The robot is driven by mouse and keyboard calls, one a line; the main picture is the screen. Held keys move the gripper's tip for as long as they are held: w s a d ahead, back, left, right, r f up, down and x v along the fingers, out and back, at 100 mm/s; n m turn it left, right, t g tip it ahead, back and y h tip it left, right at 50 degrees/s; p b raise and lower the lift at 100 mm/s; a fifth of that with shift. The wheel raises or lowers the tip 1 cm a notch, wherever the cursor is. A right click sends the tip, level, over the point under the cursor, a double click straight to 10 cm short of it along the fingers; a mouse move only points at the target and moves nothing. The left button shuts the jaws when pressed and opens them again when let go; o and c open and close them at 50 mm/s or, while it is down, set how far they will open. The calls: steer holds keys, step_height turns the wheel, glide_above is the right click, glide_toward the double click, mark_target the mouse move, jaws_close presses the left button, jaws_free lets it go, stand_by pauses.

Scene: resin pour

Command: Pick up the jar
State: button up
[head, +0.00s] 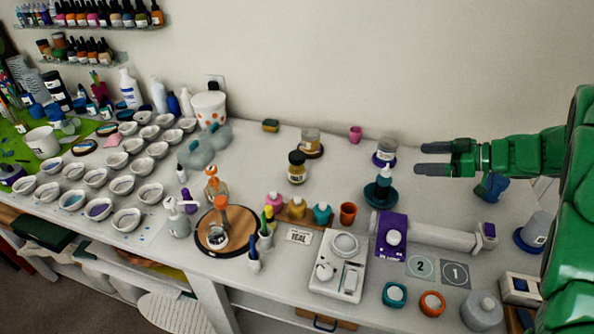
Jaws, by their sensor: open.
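Several jar-like containers stand on the white table (340,180). An amber jar (297,169) with a dark lid stands upright near the middle. Behind it, a clear jar with tan contents (311,141) sits on a brown coaster. A grey-lidded jar with a pale label (386,149) sits on a purple coaster farther right. I cannot tell which one the task names. My gripper (426,158) is open and empty, its fingers pointing left. It is to the right of the grey-lidded jar and looks apart from it.
A teal bottle on a dish (379,186) stands in front of the grey-lidded jar. Pumps, bottles and a white scale (340,270) crowd the front. Several white bowls (122,185) fill the left.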

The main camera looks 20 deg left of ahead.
steer(key=w+a+r+t, duration=0.15)
steer(key=w+a, duration=0.25)
steer(key=a, duration=0.7)
steer(key=m+t+h, duration=0.2)
steer(key=m+t, duration=0.1)
steer(key=m, duration=0.1)
glide_above(302, 167)
steer(key=f, duration=0.2)
steer(key=shift+d+f, duration=0.2)
steer(key=shift+f, duration=4.3)
step_height(302, 167, down, 3)
steer(key=shift+r, duration=0.1)
steer(key=shift+x, duration=0.95)
steer(key=shift+w+a+f, duration=0.25)
steer(key=shift+a, duration=0.2)
steer(key=c, duration=1.1)
